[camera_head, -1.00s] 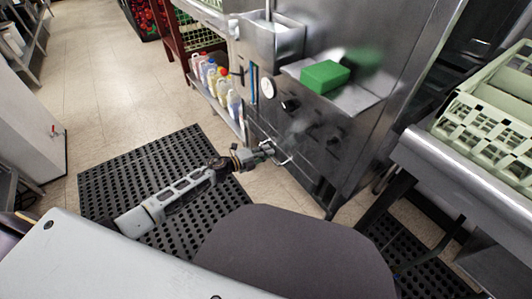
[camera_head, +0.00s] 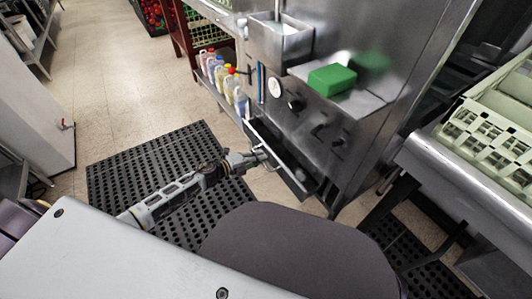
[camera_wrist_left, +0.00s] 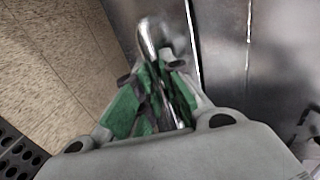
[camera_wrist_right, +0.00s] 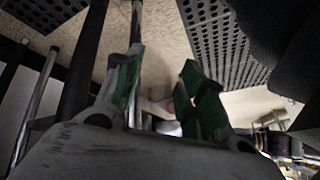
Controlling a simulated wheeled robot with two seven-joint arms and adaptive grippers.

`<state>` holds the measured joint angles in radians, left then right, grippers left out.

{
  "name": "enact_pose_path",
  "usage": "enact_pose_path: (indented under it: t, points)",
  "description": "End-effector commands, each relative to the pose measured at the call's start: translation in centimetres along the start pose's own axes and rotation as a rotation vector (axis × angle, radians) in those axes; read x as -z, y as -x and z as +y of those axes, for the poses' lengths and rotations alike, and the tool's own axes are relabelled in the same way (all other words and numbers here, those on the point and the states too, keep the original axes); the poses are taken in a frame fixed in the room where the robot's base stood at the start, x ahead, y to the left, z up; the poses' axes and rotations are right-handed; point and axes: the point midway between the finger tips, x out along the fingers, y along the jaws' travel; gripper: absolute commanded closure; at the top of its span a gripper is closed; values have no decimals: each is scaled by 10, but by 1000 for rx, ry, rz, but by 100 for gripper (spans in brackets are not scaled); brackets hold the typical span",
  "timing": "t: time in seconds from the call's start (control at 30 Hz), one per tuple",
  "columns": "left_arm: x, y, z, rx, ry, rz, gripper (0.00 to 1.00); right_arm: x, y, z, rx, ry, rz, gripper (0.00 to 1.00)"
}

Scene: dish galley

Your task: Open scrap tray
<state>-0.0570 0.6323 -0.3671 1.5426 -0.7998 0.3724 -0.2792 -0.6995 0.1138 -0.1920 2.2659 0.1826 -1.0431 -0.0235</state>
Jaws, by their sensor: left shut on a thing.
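The scrap tray (camera_head: 283,163) is a dark, low drawer in the front of the steel machine. It stands partly pulled out, with its inside showing from above. My left gripper (camera_head: 262,157) is at the tray's front, shut on its metal bar handle. In the left wrist view the shiny handle (camera_wrist_left: 149,38) runs between the green-padded fingers of the left gripper (camera_wrist_left: 158,88). My right gripper (camera_wrist_right: 163,95) shows only in its own wrist view, with its green-padded fingers apart and nothing between them.
A green block (camera_head: 332,79) lies on the machine's steel ledge. Several bottles (camera_head: 228,82) stand on a low shelf left of the tray. A steel counter with a pale dish rack (camera_head: 490,135) is at right. A black perforated mat (camera_head: 125,178) covers the floor under my left arm.

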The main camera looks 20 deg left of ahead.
Motion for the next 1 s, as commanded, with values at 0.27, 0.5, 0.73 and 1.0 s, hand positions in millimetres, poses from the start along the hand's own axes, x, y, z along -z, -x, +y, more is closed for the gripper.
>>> enact_pose_path:
  t: [0.27, 0.5, 0.73, 1.0]
  points:
    - [0, 43, 10, -5, 2, -1, 100, 15, 24, 0, -21, 28, -34, 60]
    - [0, 79, 17, -5, 2, -2, 100, 21, 44, 0, -41, 38, -75, 60]
    - [0, 114, 24, -5, 2, -2, 100, 29, 68, 1, -66, 50, -118, 60]
    - [0, 153, 32, -4, 1, -1, 100, 37, 98, 3, -99, 60, -171, 60]
